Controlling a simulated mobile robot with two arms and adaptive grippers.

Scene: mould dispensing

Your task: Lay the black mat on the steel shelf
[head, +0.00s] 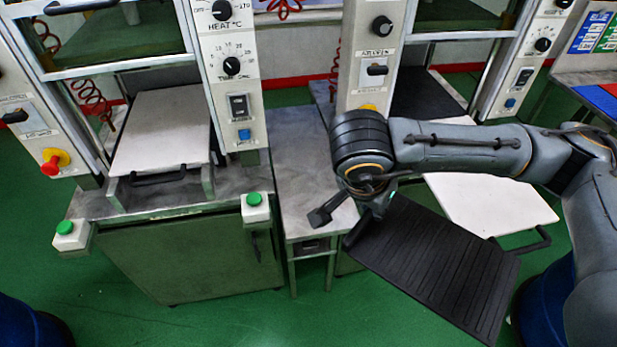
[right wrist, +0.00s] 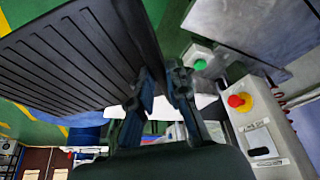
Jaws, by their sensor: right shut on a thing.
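The black mat (head: 440,268) is a ribbed rectangular sheet, held out in front of the right press. My right gripper (head: 372,212) is shut on the mat's left corner region. The right wrist view shows the mat (right wrist: 70,62) reaching to the left from the fingers (right wrist: 162,88). The steel shelf (head: 300,150) is a narrow grey metal top on legs between the two presses, to the left of the mat. Its visible top is mostly bare, and my right arm and the right press's panel hide part of its right side. My left gripper is not in view.
The left press holds a white plate (head: 162,128) with a black handle. A green button box (head: 255,207) stands at its front right corner, near the shelf. Another white plate (head: 490,203) lies behind the mat. Green floor (head: 230,322) is free in front.

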